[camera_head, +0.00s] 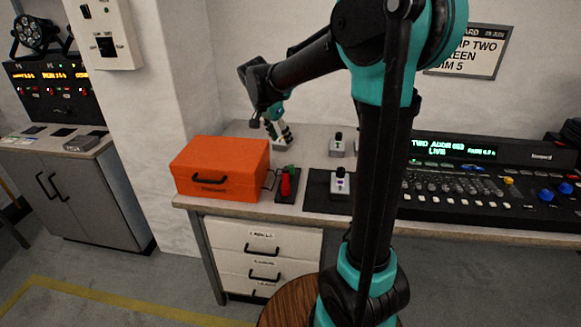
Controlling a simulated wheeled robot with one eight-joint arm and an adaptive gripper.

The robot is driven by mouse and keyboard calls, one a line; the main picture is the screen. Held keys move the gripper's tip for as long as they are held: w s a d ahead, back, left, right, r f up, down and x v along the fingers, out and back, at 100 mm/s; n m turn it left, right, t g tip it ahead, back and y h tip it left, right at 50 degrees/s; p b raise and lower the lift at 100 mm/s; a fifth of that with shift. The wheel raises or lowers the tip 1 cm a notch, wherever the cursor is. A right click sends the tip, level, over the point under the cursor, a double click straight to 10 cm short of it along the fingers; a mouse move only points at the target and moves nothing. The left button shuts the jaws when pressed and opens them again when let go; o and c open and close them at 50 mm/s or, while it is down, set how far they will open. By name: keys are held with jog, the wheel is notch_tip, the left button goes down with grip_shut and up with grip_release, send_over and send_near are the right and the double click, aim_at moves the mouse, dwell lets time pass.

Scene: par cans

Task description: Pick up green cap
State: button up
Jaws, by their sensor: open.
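A small green piece (291,168), which looks like the green cap, shows at the top of a red piece (286,184) on a dark pad beside the orange box. I cannot tell whether the green touches the red or stands behind it. My gripper (278,139) is open at the end of the arm, over the back of the counter, beyond and above the green piece. Its fingers are small in the picture and overlap a pale grey unit behind them. I see nothing held between them.
The orange box (218,169) stands left of the pad on the counter (313,139). Grey units with dark knobs, one (340,186) on a dark mat, stand to the right. A lighting console (470,180) fills the counter's right side. A wall rises behind.

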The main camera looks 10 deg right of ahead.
send_near(291, 166)
jog(key=x, duration=0.4)
jog(key=shift+w+d+f, duration=0.1)
jog(key=shift+d+f, duration=0.15)
jog(key=shift+f, duration=0.1)
jog(key=shift+a+x, duration=0.2)
jog(key=shift+x, duration=2.45)
grip_shut()
